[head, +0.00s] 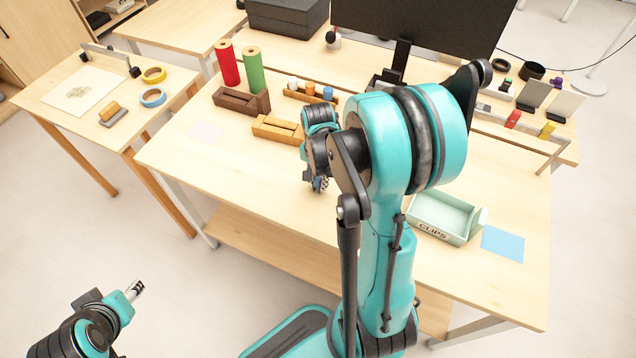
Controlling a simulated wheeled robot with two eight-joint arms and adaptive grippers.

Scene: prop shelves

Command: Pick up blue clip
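I cannot make out a blue clip in the head view; my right arm hides part of the table. A pale green bin (445,217) labelled CLIPS stands at the table's front right, and its visible inside looks empty. My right gripper (320,185) points down over the middle of the table, left of the bin. Its fingers are small and partly hidden, so I cannot tell whether they hold anything. My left gripper (137,289) is low at the left, over the floor and away from the table.
A blue sheet (503,243) lies right of the bin. Wooden blocks (277,130), a brown holder (240,101), and red (227,63) and green (254,70) cylinders stand at the back left. A monitor (425,25) stands behind.

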